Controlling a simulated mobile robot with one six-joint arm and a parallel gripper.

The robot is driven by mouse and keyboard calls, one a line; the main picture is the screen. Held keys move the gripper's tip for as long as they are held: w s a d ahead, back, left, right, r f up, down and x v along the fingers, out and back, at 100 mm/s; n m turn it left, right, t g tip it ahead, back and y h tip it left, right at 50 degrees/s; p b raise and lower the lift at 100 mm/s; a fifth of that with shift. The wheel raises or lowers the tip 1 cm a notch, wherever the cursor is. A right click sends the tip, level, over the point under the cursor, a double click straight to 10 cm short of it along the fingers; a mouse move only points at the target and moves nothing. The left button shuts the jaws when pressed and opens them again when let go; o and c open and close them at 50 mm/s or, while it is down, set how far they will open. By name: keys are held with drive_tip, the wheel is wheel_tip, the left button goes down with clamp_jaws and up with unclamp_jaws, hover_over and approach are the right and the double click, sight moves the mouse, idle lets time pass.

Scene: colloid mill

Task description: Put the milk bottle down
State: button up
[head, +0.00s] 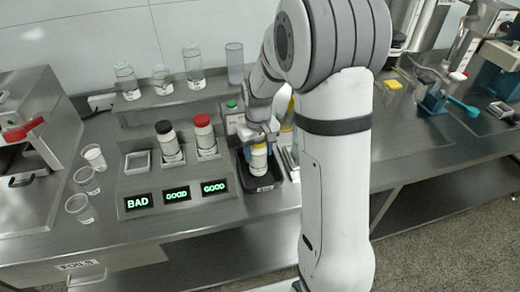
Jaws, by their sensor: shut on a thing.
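The milk bottle, a small white bottle with yellow on it (258,160), is upright at or just above a dark tray (270,186) on the steel counter. My gripper (260,143) is shut on its upper part from above. The gripper hides the bottle's top. I cannot tell whether the bottle's base touches the tray floor.
Left of the tray, a stand holds a black-capped bottle (168,140) and a red-capped bottle (205,136) above lit signs (177,195) reading BAD, GOOD and GOOD. Clear glass bottles (193,66) stand on a shelf behind. Cups (94,157) line the left. My arm blocks the middle right.

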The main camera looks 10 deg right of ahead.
drive_tip(key=shift+r, duration=0.1)
drive_tip(key=shift+f, duration=0.2)
drive_tip(key=o, duration=1.1)
drive_tip(key=shift+o, duration=0.2)
drive_tip(key=shift+r, duration=0.15)
